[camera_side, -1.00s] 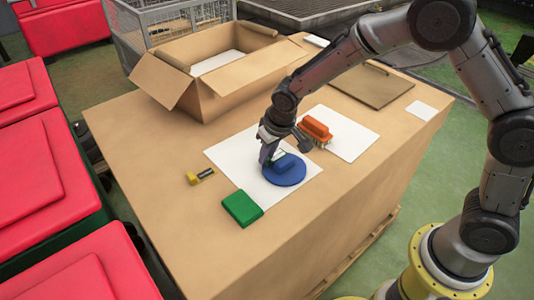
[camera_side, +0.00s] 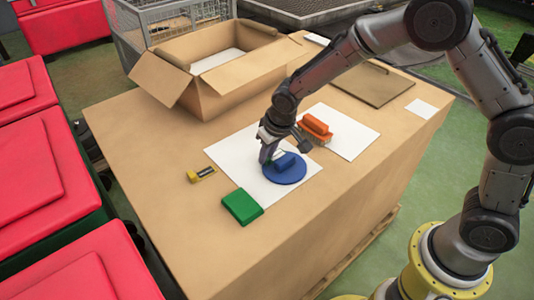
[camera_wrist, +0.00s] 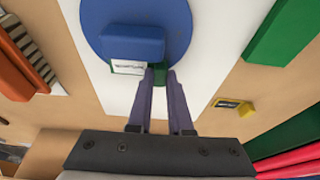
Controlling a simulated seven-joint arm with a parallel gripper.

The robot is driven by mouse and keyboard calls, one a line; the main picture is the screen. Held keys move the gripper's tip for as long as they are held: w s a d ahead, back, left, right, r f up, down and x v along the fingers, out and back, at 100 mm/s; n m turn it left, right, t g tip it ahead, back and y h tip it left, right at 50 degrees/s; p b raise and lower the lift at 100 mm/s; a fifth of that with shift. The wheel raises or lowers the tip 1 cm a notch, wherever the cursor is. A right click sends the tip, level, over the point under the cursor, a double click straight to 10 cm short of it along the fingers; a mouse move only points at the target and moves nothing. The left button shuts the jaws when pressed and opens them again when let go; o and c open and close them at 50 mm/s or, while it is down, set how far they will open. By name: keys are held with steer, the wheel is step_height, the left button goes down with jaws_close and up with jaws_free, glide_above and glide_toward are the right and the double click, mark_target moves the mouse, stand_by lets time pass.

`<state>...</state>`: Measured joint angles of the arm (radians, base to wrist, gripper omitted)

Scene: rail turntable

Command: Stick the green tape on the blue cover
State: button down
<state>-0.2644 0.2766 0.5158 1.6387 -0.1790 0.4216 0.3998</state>
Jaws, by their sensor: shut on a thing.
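The blue cover is a round disc with a raised block; it lies on a white sheet in the side view (camera_side: 290,174) and shows at the top of the wrist view (camera_wrist: 98,35). My gripper (camera_wrist: 160,75) points down at the block's near edge, with its fingertips close together. A small piece of green tape (camera_wrist: 158,71) shows between the fingertips, right against or just beside the block; I cannot tell if it touches. A white label with dark print and green edges (camera_wrist: 128,67) sits beside the fingertips along the block's side. In the side view my gripper (camera_side: 268,160) hides part of the disc.
A green block (camera_side: 242,207) lies at the sheet's near corner. A small yellow and black item (camera_side: 201,175) lies to the left. An orange block on a holder (camera_side: 316,128) stands behind. An open cardboard box (camera_side: 205,85) is at the back. The table's front is clear.

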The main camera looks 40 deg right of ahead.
steer(key=shift+s+f, duration=0.1)
steer(key=shift+f, duration=0.05)
steer(key=c, duration=0.8)
jaws_free()
steer(key=shift+o, duration=0.2)
steer(key=v, duration=1.4)
